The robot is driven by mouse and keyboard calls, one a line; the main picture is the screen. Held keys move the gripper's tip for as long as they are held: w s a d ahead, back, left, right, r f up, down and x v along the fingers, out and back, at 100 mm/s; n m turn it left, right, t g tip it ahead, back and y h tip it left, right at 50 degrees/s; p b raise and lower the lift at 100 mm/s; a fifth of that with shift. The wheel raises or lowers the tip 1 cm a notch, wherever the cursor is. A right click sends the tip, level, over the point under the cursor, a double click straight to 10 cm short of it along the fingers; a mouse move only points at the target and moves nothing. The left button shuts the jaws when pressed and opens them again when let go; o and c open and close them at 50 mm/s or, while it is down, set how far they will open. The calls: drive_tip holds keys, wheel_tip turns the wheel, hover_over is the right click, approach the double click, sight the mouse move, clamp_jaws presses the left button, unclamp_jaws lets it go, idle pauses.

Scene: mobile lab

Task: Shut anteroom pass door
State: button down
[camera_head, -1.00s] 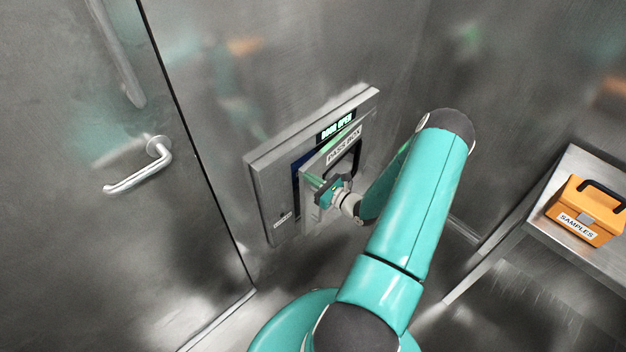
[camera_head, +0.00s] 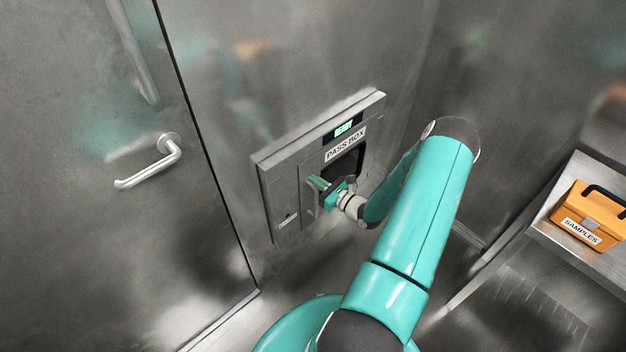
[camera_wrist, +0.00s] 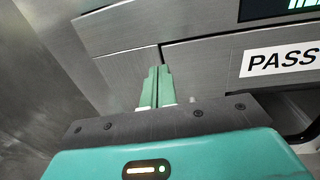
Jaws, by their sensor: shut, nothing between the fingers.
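The pass box (camera_head: 286,160) is set in the metal wall, and its display (camera_head: 344,129) reads "READY". The pass door (camera_head: 312,172), labelled "PASS BOX", sits flush in the frame with a dark window, partly hidden by my arm. My gripper (camera_head: 316,184) is at the door's left edge with its fingers together and empty. In the wrist view, the green fingertips (camera_wrist: 157,72) point at the seam between the door (camera_wrist: 215,60) and the frame (camera_wrist: 125,72). I cannot tell whether they touch the surface.
A large metal door with a lever handle (camera_head: 150,165) is at the left. An orange case (camera_head: 588,212) labelled "SAMPLES" stands on a metal bench (camera_head: 562,172) at the right. Floor shows between the pass box and the bench.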

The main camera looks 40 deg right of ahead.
drive_tip(key=s, duration=1.1)
drive_tip(key=shift+d, duration=0.3)
drive_tip(key=shift+w, duration=0.1)
drive_tip(key=w+a+r+n+g+y, duration=0.2)
drive_tip(key=a+r+n+g+y, duration=0.3)
drive_tip(key=a+r+n, duration=0.45)
drive_tip(key=w+a+r+n+g+y, duration=0.2)
drive_tip(key=a+r+n+g+y, duration=0.1)
drive_tip(key=a+r+n+g, duration=0.7)
drive_tip(key=s+a+r+n+t+h, duration=0.1)
drive_tip(key=s+a+r+n+h, duration=0.4)
drive_tip(key=r, duration=0.4)
drive_tip(key=s+a+r+n+t+h, duration=0.1)
drive_tip(key=s+a+r+n+h, duration=0.4)
drive_tip(key=s+a+r+n, duration=0.2)
wheel_tip(320, 180, up, 3)
drive_tip(key=n, duration=0.2)
drive_tip(key=shift+a+f+n+t+h, duration=0.2)
drive_tip(key=shift+a+n+t+h, duration=0.1)
drive_tip(key=shift+a+n+t, duration=0.1)
